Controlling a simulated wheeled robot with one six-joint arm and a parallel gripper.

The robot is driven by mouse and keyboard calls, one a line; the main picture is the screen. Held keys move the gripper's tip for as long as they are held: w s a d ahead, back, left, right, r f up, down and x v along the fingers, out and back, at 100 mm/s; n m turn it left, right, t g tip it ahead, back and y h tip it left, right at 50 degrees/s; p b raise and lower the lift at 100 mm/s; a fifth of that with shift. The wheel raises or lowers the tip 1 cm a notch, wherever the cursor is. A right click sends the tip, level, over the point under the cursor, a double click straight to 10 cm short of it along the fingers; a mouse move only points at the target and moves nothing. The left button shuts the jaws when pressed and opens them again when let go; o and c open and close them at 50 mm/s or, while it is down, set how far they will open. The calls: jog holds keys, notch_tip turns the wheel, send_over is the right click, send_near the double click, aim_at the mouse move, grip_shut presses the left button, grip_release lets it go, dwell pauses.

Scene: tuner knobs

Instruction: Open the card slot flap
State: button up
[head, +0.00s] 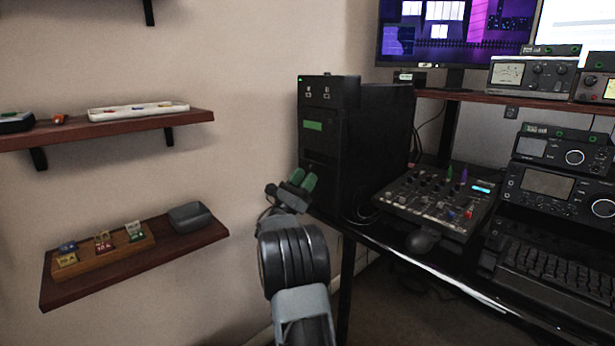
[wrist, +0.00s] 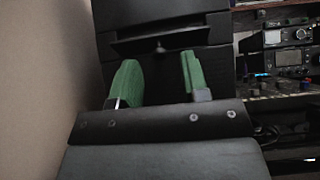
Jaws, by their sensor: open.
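The black computer tower (head: 375,140) stands at the left end of the desk, with a small green label on its front. In the wrist view, its dark front (wrist: 118,18) fills the upper middle. A wide horizontal slot with a protruding lip, which looks like the card slot flap (wrist: 165,42), crosses it, with a small dark knob at its lower middle. I cannot tell how far the flap is open. My gripper (head: 303,180) (wrist: 160,76) is open, its green fingertips apart with nothing between them. It is in front of the tower's lower front, below the slot.
A small black box (head: 329,92) sits on the tower. A mixer panel (head: 435,200) and a mouse (head: 422,241) are on the desk to the right. Two wall shelves are at left, the lower one (head: 90,285) holding a card rack and grey tray. Wall is close on the left.

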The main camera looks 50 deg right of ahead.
jog(key=shift+x, duration=0.95)
